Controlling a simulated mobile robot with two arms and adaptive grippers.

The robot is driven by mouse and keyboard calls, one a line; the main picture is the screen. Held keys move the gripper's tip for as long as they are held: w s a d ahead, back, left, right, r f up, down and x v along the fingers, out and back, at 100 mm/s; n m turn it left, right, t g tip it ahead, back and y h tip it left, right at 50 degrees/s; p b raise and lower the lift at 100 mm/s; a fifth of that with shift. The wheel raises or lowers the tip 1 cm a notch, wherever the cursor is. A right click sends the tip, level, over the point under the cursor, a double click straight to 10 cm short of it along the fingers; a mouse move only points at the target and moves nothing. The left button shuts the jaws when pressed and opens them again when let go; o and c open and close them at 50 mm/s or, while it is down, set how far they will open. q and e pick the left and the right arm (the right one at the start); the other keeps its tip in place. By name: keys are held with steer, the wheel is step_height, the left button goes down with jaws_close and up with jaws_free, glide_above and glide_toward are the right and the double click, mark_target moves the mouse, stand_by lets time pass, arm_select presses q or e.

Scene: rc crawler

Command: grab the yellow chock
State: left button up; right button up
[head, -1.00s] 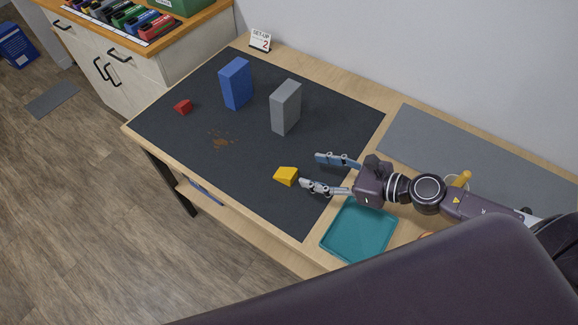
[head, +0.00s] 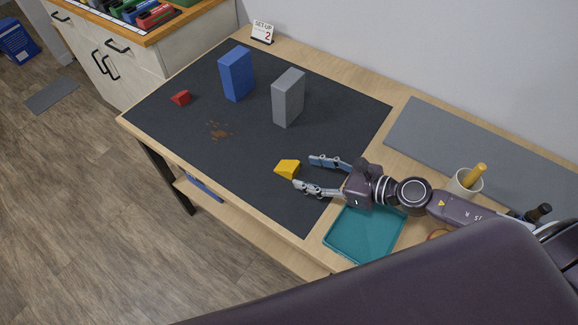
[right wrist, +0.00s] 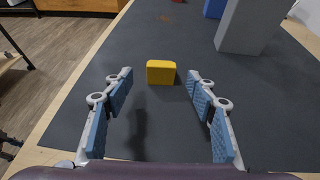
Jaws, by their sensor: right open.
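My left gripper is not in view.
A blue block (head: 236,74) and a grey block (head: 288,98) stand upright on the mat (head: 165,125). A small red chock (head: 181,98) lies at the left. A teal tray (head: 345,251) sits below my right wrist.

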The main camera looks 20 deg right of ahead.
mark_target(297, 168)
steer(key=shift+w+a+p, duration=0.3)
steer(key=shift+w+p, duration=0.05)
steer(key=shift+w, duration=0.05)
steer(key=p+x, duration=0.1)
steer(key=x, duration=0.3)
steer(key=shift+r+p, duration=0.1)
steer(key=shift+p, duration=0.2)
steer(key=shift+w+a, duration=0.1)
steer(key=shift+w, duration=0.1)
steer(key=shift+c, duration=0.3)
steer(key=c, duration=1.2)
steer(key=shift+c, duration=0.2)
step_height(297, 168, up, 20)
steer(key=p, duration=1.6)
